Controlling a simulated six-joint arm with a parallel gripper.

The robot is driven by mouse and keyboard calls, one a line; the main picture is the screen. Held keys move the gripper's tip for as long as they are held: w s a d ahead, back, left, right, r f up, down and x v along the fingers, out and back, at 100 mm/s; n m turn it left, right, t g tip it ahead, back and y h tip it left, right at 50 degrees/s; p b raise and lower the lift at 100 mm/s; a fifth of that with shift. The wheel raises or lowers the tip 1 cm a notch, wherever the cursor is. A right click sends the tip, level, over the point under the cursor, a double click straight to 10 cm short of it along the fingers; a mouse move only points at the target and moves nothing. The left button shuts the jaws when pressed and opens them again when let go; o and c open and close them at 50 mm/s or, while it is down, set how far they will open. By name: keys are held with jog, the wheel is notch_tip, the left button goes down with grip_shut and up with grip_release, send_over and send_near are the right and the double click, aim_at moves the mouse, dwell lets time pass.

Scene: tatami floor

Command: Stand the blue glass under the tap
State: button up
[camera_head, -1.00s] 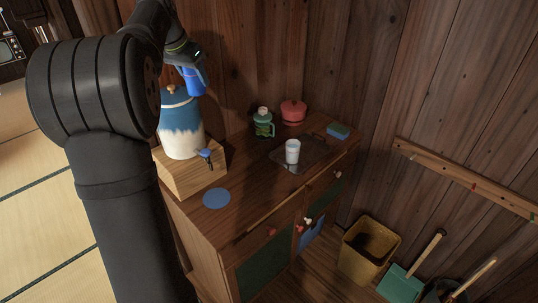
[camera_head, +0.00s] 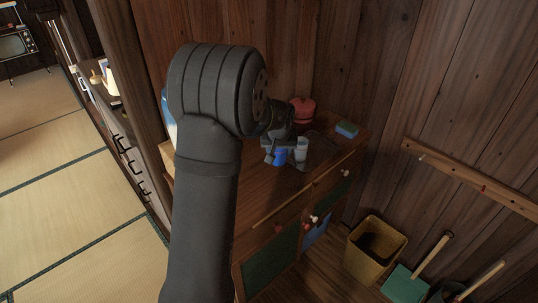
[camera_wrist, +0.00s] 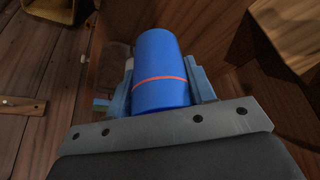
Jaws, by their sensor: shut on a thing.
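The blue glass (camera_wrist: 160,72), with a thin red band around it, is between the blue fingers of my gripper (camera_wrist: 163,85) in the wrist view. My gripper is shut on it. In the head view the blue glass (camera_head: 279,157) is over the cabinet top, close to the left of a clear whitish glass (camera_head: 301,148). I cannot tell whether it touches the surface. My arm hides the tap and most of the blue and white dispenser (camera_head: 168,112). Only slivers of the dispenser and its wooden stand (camera_head: 167,157) show.
A red lidded pot (camera_head: 303,108) stands at the back of the cabinet (camera_head: 245,208). A sponge (camera_head: 347,129) lies at its right end. A bin (camera_head: 374,250) stands on the floor to the right. The front left of the cabinet top looks bare.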

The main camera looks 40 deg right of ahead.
jog(key=w+f, duration=0.2)
jog(key=w, duration=0.1)
jog(key=w+a+f, duration=0.1)
jog(key=w+f, duration=0.1)
jog(key=w, duration=0.2)
jog(key=w+a+f, duration=0.1)
jog(key=w+f, duration=0.1)
jog(key=w, duration=0.1)
jog(key=shift+w+a+f, duration=0.2)
jog(key=shift+w, duration=0.05)
jog(key=shift+w+f, duration=0.1)
jog(key=shift+f, duration=1.95)
jog(key=o, duration=0.6)
jog(key=shift+f, duration=0.15)
jog(key=o, duration=0.5)
jog(key=shift+c, duration=0.2)
jog(key=shift+o, duration=0.3)
jog(key=v, duration=1.2)
